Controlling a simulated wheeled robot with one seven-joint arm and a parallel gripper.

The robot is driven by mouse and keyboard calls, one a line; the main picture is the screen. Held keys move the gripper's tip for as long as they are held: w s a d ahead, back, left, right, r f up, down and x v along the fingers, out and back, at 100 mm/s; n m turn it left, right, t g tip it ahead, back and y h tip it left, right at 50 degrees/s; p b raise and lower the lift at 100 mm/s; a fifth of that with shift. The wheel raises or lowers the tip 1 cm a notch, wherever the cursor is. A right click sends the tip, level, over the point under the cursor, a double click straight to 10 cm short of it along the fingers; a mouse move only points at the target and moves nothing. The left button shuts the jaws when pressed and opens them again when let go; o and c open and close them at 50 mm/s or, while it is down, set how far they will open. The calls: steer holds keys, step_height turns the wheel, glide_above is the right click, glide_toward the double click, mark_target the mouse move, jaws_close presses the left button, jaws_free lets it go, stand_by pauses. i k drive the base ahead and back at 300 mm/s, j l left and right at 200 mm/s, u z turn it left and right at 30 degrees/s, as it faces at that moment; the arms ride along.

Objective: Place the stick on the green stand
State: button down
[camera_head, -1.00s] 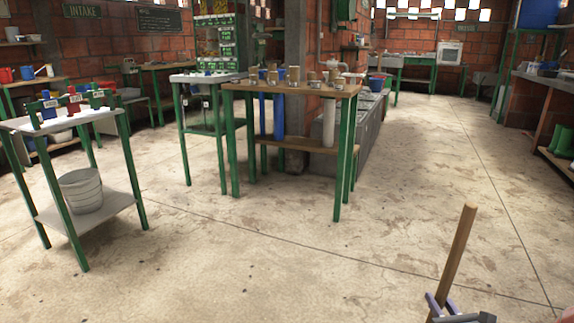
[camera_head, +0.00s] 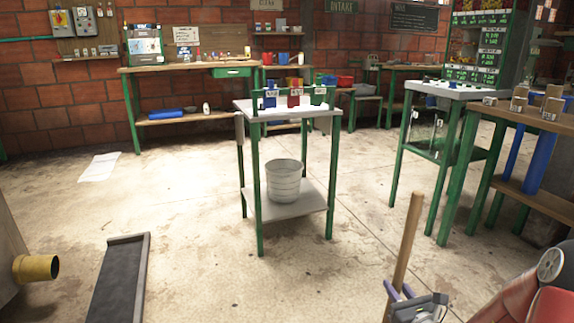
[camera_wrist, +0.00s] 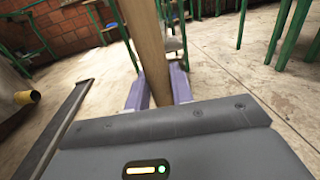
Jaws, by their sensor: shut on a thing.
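A long light-brown wooden stick (camera_head: 408,240) stands nearly upright, leaning a little, at the lower right of the head view. My gripper (camera_head: 393,292) is shut on its lower part. In the wrist view the stick (camera_wrist: 148,40) rises between the two purple fingers of my gripper (camera_wrist: 158,90). A green-legged stand (camera_head: 258,185) with a white top is at the centre of the head view, beyond and left of my gripper. Blue, red and green labelled holders (camera_head: 295,97) line its top. The stick is apart from the stand.
A pale bucket (camera_head: 284,182) sits on the stand's lower shelf. A wooden table (camera_head: 528,118) and a white-topped table (camera_head: 455,91) stand at right. A dark ramp-like strip (camera_head: 120,285) and a yellow pipe end (camera_head: 36,268) are at lower left. Floor before the stand is clear.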

mark_target(282, 103)
steer(key=i+j, duration=0.15)
steer(key=i, duration=0.75)
steer(key=i+j, duration=0.1)
steer(key=i, duration=0.75)
